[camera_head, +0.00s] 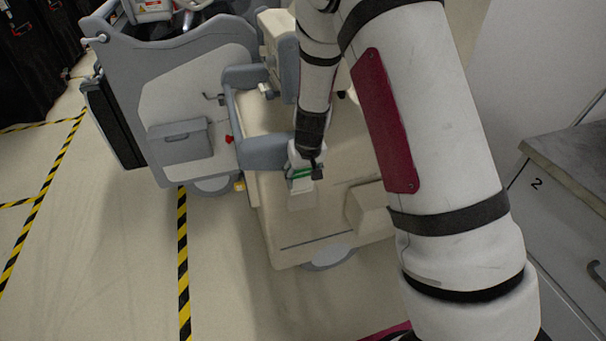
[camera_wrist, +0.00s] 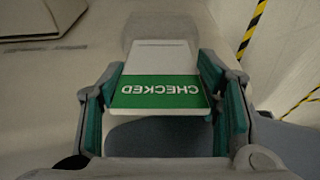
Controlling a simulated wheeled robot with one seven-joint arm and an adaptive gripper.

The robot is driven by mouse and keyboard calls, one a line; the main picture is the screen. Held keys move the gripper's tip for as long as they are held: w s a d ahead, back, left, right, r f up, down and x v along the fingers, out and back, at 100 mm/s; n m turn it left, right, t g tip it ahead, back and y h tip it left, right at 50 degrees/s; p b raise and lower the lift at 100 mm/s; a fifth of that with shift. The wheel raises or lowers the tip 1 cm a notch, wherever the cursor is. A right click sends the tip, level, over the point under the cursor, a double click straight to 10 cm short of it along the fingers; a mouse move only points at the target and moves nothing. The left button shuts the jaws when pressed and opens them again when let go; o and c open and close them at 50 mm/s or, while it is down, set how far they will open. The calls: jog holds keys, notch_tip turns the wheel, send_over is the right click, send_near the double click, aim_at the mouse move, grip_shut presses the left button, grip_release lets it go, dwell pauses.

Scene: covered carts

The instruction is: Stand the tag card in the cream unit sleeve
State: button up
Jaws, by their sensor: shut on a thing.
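The tag card (camera_wrist: 158,57) is white with a green band reading CHECKED, upside down in the wrist view. My gripper (camera_wrist: 160,82) is shut on it, one finger at each side edge, with the white end pointing away from the gripper. In the head view my gripper (camera_head: 304,172) holds the card (camera_head: 300,185) close against the cream unit (camera_head: 272,222), white end down. A faint clear sleeve (camera_head: 301,203) shows just below the card; it also shows past the card's far end in the wrist view (camera_wrist: 160,24). Whether the card's end is inside the sleeve, I cannot tell.
A grey-blue part (camera_head: 190,55) with a small box (camera_head: 181,141) stands left of the cream unit. A raised cream block (camera_head: 370,208) is right of the sleeve. A counter marked 2 (camera_head: 560,160) is at right. Open floor with striped tape (camera_head: 183,270) lies left and front.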

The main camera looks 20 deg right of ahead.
jog(key=o, duration=1.1)
jog(key=v, duration=1.2)
jog(key=shift+r, duration=0.1)
